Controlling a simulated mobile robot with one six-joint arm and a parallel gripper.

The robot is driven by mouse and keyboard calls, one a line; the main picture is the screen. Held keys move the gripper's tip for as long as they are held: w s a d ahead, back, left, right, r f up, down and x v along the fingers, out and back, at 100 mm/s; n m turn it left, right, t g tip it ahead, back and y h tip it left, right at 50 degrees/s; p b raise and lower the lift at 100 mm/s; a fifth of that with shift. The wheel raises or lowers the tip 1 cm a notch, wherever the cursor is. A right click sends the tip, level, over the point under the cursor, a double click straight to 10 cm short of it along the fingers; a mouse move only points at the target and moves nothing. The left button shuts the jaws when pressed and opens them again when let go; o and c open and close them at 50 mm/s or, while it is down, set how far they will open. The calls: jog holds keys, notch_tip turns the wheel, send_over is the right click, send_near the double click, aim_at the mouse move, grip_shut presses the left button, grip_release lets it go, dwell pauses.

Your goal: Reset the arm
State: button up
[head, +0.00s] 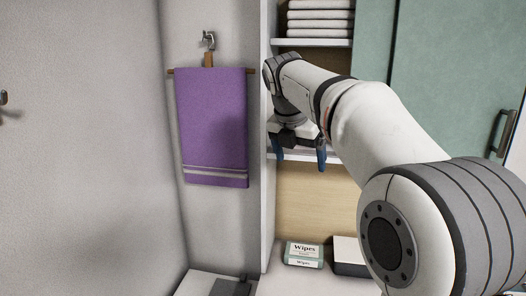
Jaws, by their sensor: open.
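My gripper (299,162) hangs at the end of my arm, in front of the open shelving unit and near its left side panel. Its two blue fingers point down and are spread apart, with nothing seen between them. The arm stretches from the lower right of the head view up to the upper middle, then bends down at the wrist. The arm hides part of the shelves and of the green cabinet door.
A purple towel (213,120) hangs from a wall rod left of my gripper. Folded white towels (320,17) fill the top shelf. A wipes pack (304,255) and a dark box with a white top (349,250) sit below. A green door (455,75) is right.

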jog(key=s+d+f+m+y, duration=0.1)
jog(key=s+d+f+m, duration=0.2)
jog(key=s+f+m, duration=0.8)
jog(key=s+d+f+m+y+b, duration=0.1)
jog(key=s+d+f+m, duration=0.3)
jog(key=s+f+m, duration=0.7)
jog(key=s+m, duration=0.6)
jog(key=m, duration=0.1)
jog(key=shift+f+y, duration=0.3)
jog(key=shift+f, duration=0.1)
